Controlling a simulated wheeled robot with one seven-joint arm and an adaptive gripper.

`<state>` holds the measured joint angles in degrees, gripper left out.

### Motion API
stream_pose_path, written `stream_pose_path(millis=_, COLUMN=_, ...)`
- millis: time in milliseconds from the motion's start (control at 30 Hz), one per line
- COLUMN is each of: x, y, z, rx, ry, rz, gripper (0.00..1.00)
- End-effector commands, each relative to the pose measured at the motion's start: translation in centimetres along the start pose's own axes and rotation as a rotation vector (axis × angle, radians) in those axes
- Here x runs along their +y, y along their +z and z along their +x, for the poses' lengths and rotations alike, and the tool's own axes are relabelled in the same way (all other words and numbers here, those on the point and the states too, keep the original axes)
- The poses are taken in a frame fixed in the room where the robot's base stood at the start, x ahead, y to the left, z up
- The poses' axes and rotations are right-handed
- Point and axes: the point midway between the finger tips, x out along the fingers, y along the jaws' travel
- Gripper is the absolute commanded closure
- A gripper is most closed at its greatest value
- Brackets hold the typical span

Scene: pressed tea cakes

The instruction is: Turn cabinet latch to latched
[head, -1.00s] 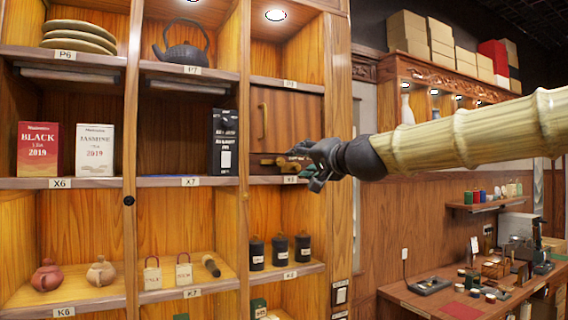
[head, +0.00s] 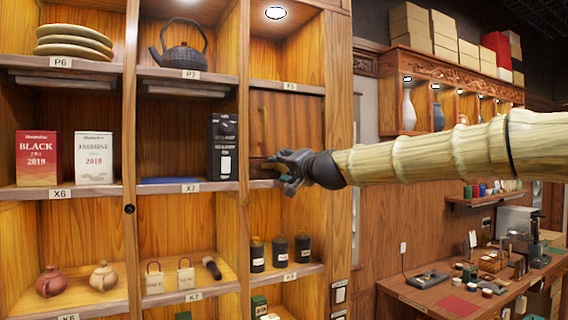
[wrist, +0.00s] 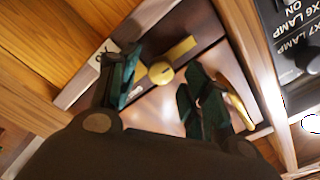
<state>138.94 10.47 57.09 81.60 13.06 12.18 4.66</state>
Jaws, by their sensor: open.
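The wooden cabinet door (head: 296,118) is closed in the right-hand shelf column, with a vertical brass handle (head: 264,122). My gripper (head: 277,168) is at the lower part of this door in the head view and hides the latch there. In the wrist view the latch shows as a round brass knob (wrist: 160,73) beside a flat brass strip (wrist: 181,49). My open gripper (wrist: 160,88) has its dark green fingers on either side of the knob. I cannot tell whether they touch it. The door handle (wrist: 240,108) lies just beyond the right finger.
A black box (head: 222,146) stands left of the door, and the shelf divider (head: 243,145) runs between them. The shelf edge (head: 285,183) lies close under my gripper. Black canisters (head: 280,250) stand below. A dark labelled panel (wrist: 290,40) shows in the wrist view.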

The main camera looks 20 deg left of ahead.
Motion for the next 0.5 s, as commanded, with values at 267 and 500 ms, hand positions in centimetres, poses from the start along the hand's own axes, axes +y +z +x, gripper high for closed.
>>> stream_pose_path(millis=267, x=0.05, y=0.02, z=0.18, rx=0.0, ry=0.0, rz=0.0, gripper=0.52)
stream_pose_path(millis=500, x=0.06, y=0.02, z=0.17, rx=0.0, ry=0.0, rz=0.0, gripper=0.89)
